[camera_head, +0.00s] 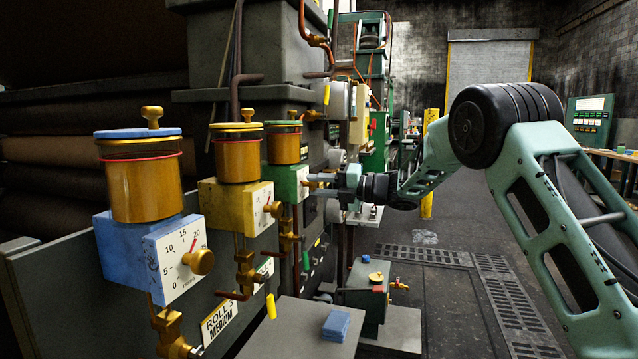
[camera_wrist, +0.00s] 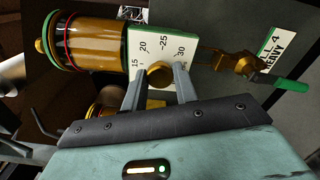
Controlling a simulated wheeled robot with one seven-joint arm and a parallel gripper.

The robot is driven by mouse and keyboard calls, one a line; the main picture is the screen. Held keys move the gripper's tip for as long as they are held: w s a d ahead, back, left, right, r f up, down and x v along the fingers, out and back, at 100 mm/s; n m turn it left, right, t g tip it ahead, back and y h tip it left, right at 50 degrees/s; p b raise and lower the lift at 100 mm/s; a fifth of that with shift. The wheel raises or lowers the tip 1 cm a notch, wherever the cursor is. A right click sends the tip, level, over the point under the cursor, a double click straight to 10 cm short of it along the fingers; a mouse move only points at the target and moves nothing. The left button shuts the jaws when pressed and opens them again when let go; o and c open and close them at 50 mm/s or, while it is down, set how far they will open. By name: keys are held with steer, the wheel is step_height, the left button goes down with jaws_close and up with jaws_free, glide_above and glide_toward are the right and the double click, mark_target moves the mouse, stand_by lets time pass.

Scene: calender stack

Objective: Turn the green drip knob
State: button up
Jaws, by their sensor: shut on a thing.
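The green drip oiler is third in the row in the head view, with a green box (camera_head: 278,183) under an amber cup (camera_head: 284,147). In the wrist view it lies sideways, its white dial plate (camera_wrist: 150,48) showing 15, 20, 25 and 30. Its brass knob (camera_wrist: 160,75) sits between the two fingers of my gripper (camera_wrist: 157,84), which are shut on it. In the head view my gripper (camera_head: 314,181) reaches the dial from the right and hides the knob. The dial pointer cannot be made out.
A yellow oiler (camera_head: 230,205) and a blue oiler (camera_head: 135,235) stand nearer on the left. A green lever handle (camera_wrist: 288,84) and a "4 HEAVY" plate (camera_wrist: 277,50) are beside the green one. The aisle floor at right is open.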

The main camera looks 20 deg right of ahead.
steer(key=m+p, duration=0.3)
steer(key=m, duration=0.2)
steer(key=shift+d+r+m, duration=0.1)
steer(key=shift+m, duration=0.2)
steer(key=m+p, duration=0.4)
steer(key=m, duration=0.1)
steer(key=shift+m, duration=0.3)
steer(key=m+p, duration=0.5)
steer(key=m, duration=0.1)
steer(key=shift+p, duration=0.3)
steer(key=shift+f+m+p, duration=0.2)
steer(key=shift+m+p, duration=1.35)
steer(key=shift+m, duration=0.75)
steer(key=o, duration=1)
steer(key=shift+c, duration=0.2)
steer(key=b+v, duration=0.3)
steer(key=v, duration=1.4)
steer(key=shift+s, duration=0.15)
steer(key=shift+d+r, duration=0.1)
steer(key=shift+d, duration=0.05)
